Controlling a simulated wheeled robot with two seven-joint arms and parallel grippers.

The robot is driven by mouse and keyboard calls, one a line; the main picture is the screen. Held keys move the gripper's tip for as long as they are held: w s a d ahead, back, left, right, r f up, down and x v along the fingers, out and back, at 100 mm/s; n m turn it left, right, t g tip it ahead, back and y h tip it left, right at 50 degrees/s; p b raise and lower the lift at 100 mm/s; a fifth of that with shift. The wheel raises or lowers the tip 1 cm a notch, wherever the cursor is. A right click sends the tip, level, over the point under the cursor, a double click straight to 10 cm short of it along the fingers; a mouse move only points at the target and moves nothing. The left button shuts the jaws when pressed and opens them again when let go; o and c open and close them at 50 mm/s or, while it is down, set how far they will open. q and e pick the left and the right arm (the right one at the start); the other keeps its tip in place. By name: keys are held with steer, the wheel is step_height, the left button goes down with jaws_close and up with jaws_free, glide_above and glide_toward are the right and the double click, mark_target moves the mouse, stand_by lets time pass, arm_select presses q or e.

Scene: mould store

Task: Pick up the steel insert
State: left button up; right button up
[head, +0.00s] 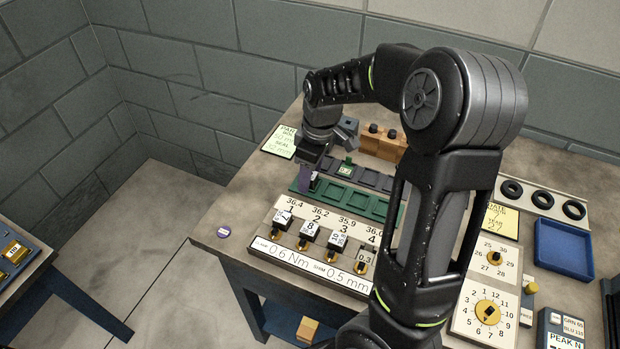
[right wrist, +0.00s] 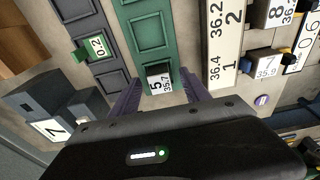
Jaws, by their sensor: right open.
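A small dark block with a white label reading 5 and 35.7, which looks like a steel insert (right wrist: 160,80), sits at the near end of the green compartment tray (right wrist: 152,35) in the right wrist view. My right gripper (head: 306,181) is open, its purple fingers pointing down at the left end of that tray. In the right wrist view the fingers lie either side of the insert, with a gap on each side. Whether they are down at its height I cannot tell. In the head view the gripper mostly hides the insert. My left gripper is not in view.
A white numbered rack (head: 320,222) with several labelled blocks stands in front of the tray. A dark tray (head: 372,179) with a green 0.2 tag lies behind it. Grey blocks (right wrist: 70,106) are close beside the gripper. A dial panel (head: 470,318) and blue bin (head: 565,250) are at right.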

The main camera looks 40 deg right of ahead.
steer(key=shift+c, duration=0.5)
jaws_close()
